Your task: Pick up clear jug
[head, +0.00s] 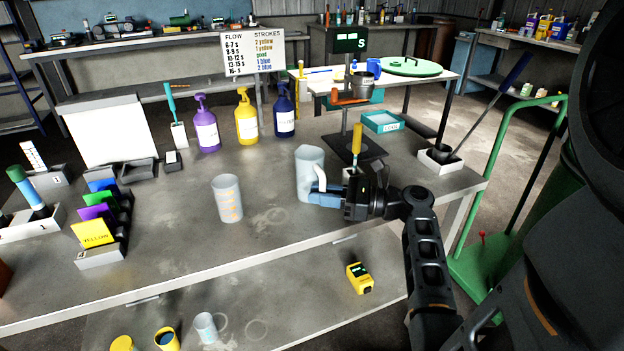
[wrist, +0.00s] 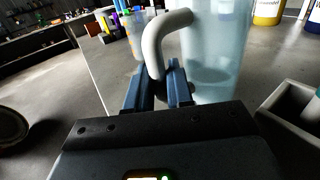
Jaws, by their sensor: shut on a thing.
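The clear jug (head: 309,170) is a pale, see-through vessel with a whitish handle. My gripper (head: 318,194) reaches in from the right at the handle's lower part. Its blue fingers (wrist: 160,88) are shut on the handle. I cannot tell whether the jug's base is clear of the table.
A clear cup with orange marks (head: 228,200) stands left of the jug. Purple (head: 206,130), yellow (head: 246,122) and dark blue (head: 284,115) pump bottles stand behind. A stand with a dark base (head: 345,152) is close behind the jug. The table front is clear.

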